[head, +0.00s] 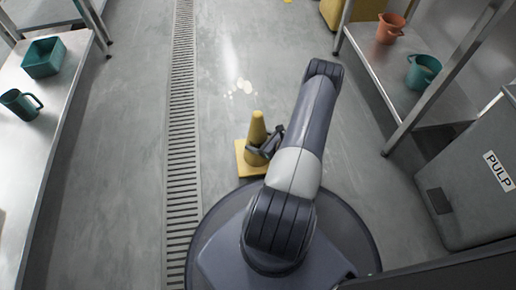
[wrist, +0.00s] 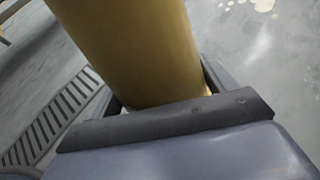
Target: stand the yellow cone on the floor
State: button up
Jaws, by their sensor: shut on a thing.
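The yellow cone (head: 257,130) is upright in the head view, with its square base (head: 242,160) low, at or close to the floor just in front of my base. I cannot tell whether the base touches the floor. My gripper (head: 264,150) is shut on the cone's body from the right side. In the wrist view the cone (wrist: 140,50) fills the upper middle, between the jaws of my gripper (wrist: 160,95). The cone's base is out of sight there, and my arm hides part of its right side in the head view.
A drain grate (head: 183,130) runs along the floor left of the cone. Pale spots (head: 240,88) mark the floor beyond it. A left table (head: 45,110) holds a teal bin and a mug. A right shelf (head: 390,75) holds two pots. A grey PULP bin (head: 465,190) stands at right.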

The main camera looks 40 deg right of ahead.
aim_at(259, 145)
notch_tip(259, 145, down, 4)
jog(key=shift+r+b, duration=0.1)
jog(key=shift+b, duration=0.7)
jog(key=shift+r, duration=0.1)
jog(key=o, duration=1.6)
jog(key=shift+c, duration=0.2)
jog(key=shift+s+d+r, duration=0.15)
jog(key=shift+s+r, duration=0.05)
jog(key=shift+s, duration=0.1)
jog(key=p+v, duration=0.4)
jog(key=v, duration=0.7)
jog(key=shift+s, duration=0.2)
